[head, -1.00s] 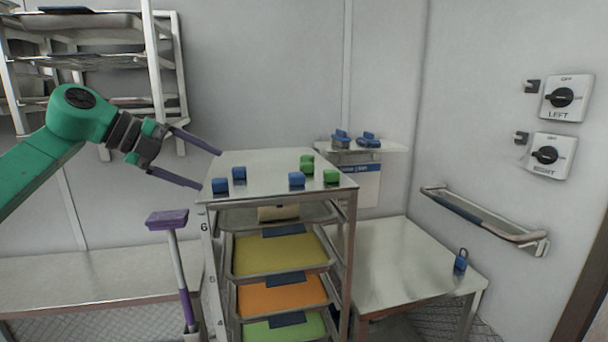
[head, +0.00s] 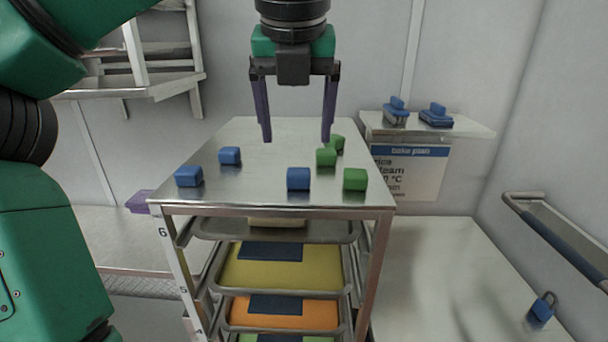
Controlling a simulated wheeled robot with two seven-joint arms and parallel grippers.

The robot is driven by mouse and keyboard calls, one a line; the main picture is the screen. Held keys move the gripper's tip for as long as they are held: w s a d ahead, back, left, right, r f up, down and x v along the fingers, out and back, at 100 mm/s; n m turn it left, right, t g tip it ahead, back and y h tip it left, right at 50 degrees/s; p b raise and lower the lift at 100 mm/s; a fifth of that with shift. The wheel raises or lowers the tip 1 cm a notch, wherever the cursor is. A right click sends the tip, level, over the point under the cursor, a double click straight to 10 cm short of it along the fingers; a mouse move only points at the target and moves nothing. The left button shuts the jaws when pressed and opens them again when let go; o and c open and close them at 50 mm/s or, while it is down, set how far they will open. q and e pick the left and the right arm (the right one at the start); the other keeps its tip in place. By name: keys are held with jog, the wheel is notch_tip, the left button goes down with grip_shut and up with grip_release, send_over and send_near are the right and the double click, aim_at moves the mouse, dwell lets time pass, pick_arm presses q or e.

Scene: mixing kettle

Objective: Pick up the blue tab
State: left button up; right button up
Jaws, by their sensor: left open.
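Three small blue blocks sit on the steel top of the rack: a front-left block (head: 188,176), one behind it (head: 230,155) and a front-middle block (head: 298,179). The frames do not show which of them is the blue tab. My left gripper (head: 296,138) points down above the rack top, its two purple fingers wide apart with nothing between them. The front-middle blue block appears just below and in front of the fingertips, apart from them. My right gripper is not in view.
Three green blocks stand on the right of the rack top (head: 265,190), the nearest (head: 355,179) beside the front-middle blue block. Trays with yellow (head: 265,272) and orange sheets sit below. A blue padlock-like item (head: 541,310) is on the right table (head: 440,270). Blue brushes (head: 436,114) lie on a wall shelf.

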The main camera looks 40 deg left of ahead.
aim_at(299, 171)
pick_arm(q)
jog(key=x, duration=0.3)
jog(key=shift+s+a, duration=0.25)
jog(key=p+x, duration=0.1)
jog(key=x, duration=0.2)
jog(key=w+p+x, duration=0.1)
jog(key=x, duration=0.2)
jog(key=shift+w+d+r+p, duration=0.1)
jog(key=shift+d+p, duration=0.1)
jog(key=shift+p, duration=0.2)
jog(key=shift+a+f, duration=0.15)
jog(key=shift+f, duration=0.05)
jog(key=shift+s+a, duration=0.1)
jog(key=shift+s, duration=0.15)
jog(key=shift+c, duration=0.9)
jog(key=shift+w+d, duration=0.15)
jog(key=shift+d, duration=0.05)
grip_shut()
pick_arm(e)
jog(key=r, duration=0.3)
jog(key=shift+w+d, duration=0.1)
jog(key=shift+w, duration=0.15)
